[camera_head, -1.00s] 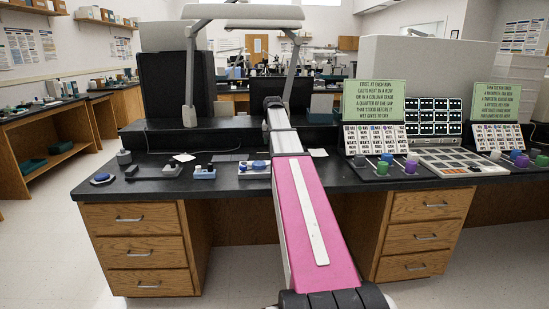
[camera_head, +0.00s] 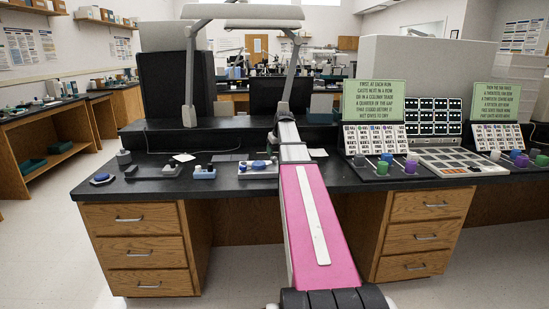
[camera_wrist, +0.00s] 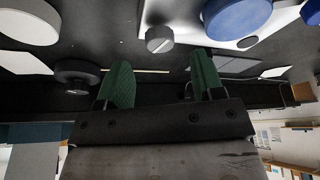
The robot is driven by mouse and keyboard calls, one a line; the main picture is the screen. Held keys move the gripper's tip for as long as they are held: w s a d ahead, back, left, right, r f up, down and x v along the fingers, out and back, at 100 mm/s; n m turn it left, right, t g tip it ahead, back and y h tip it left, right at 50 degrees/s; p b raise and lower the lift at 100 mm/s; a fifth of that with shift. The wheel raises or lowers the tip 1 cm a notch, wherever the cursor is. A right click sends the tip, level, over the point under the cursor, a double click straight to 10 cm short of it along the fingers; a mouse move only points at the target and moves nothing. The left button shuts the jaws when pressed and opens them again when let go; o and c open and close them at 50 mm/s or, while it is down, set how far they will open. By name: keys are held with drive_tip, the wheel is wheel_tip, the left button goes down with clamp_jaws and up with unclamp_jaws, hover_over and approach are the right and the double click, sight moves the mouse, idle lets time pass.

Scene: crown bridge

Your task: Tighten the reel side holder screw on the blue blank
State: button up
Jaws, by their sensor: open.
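In the wrist view, a blue disc (camera_wrist: 236,14), seemingly the blue blank, lies on a white holder (camera_wrist: 282,17) at the upper right. A grey knob with a slot (camera_wrist: 160,39), which looks like the screw, is left of it and apart from the disc. My gripper (camera_wrist: 163,75) shows its two green-padded fingers spread apart and empty, with the knob beyond the gap between them. In the head view, a blue disc on a white holder (camera_head: 259,168) sits on the bench just left of my arm. My gripper cannot be made out there.
A black wheel-like part (camera_wrist: 77,73) and a pale round part (camera_wrist: 30,22) lie left of my gripper in the wrist view. Several small fixtures (camera_head: 204,172) stand on the black bench (camera_head: 235,183). Lamp posts (camera_head: 189,80) rise behind; signs and coloured knobs stand at right.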

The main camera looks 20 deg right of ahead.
sight(274, 157)
drive_tip(key=shift+x, duration=2.15)
drive_tip(key=c, duration=0.9)
